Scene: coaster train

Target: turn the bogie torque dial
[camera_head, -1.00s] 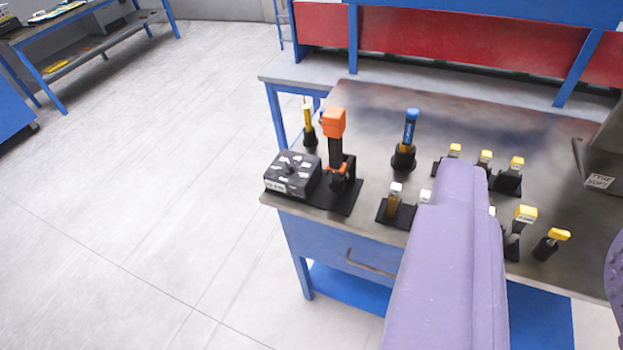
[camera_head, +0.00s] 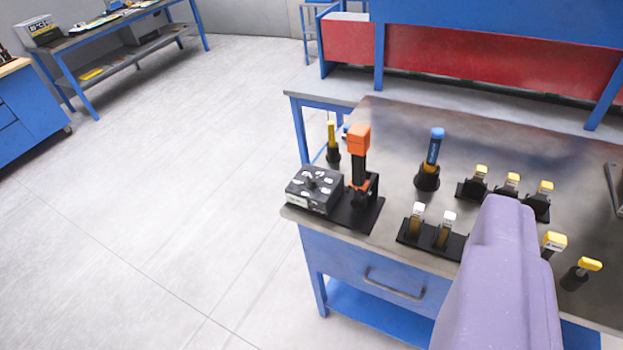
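A dark grey box with a round knob on top and white marks around it (camera_head: 314,190), which looks like the torque dial, sits at the left front corner of the metal-topped workbench (camera_head: 390,128). The marks are too small to read. Just right of it, an orange-topped black tool (camera_head: 359,140) stands upright on a black base plate. A purple link of my arm covers the lower right of the view. My gripper is not in view.
A blue-handled tool (camera_head: 432,155) and a yellow one (camera_head: 332,142) stand on the bench. Several yellow-topped tools (camera_head: 512,182) and two white-topped ones (camera_head: 447,228) stand in black holders. The drawer has a handle (camera_head: 394,286). Floor at left is clear; another bench (camera_head: 150,58) stands behind.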

